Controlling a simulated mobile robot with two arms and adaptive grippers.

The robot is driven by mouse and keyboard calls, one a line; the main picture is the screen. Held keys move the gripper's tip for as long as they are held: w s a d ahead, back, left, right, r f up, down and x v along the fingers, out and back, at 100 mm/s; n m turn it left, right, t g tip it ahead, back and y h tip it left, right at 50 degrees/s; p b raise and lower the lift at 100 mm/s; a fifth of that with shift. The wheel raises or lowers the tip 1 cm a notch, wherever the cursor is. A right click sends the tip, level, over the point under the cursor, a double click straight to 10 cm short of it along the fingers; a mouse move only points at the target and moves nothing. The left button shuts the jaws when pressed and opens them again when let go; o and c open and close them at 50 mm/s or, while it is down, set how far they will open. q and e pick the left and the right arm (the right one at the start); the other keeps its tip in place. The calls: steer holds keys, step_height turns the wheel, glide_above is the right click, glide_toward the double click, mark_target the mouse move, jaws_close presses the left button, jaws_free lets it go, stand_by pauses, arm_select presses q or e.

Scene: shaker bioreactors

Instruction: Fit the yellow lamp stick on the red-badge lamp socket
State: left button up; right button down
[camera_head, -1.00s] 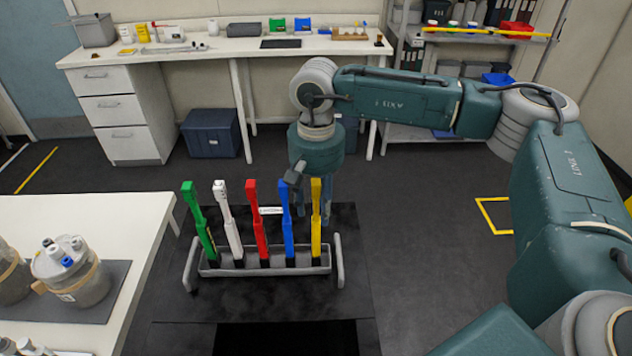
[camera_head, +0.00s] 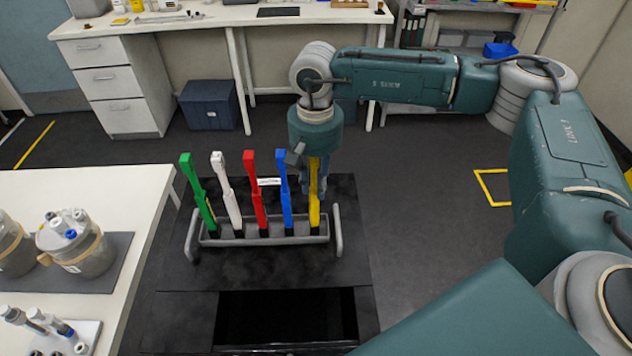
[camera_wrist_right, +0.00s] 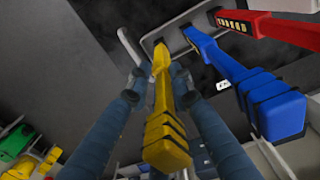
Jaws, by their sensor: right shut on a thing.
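The yellow lamp stick (camera_head: 314,195) stands upright at the right end of a grey rack (camera_head: 262,240) on a dark platform. My right gripper (camera_head: 313,185) is above that end of the rack, with its fingers around the stick. In the right wrist view my right gripper (camera_wrist_right: 160,85) has a blue finger on each side of the yellow stick (camera_wrist_right: 163,120) and is shut on it. The stick's foot still appears to be in the rack. My left gripper is not in view. I cannot make out a lamp socket with a red badge.
Blue (camera_head: 285,195), red (camera_head: 255,195), white (camera_head: 226,195) and green (camera_head: 197,195) sticks stand left of the yellow one, the blue one close by. A white table (camera_head: 120,185) at the left bears vessels (camera_head: 75,245). The floor right of the rack is clear.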

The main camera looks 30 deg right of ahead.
mark_target(315, 167)
steer(key=shift+a+r, duration=0.1)
steer(key=shift+r, duration=0.05)
steer(key=shift+w+r, duration=0.1)
steer(key=shift+r, duration=0.55)
steer(key=shift+r+p, duration=0.3)
steer(key=shift+r, duration=1)
steer(key=shift+r+p, duration=0.3)
steer(key=shift+p, duration=0.05)
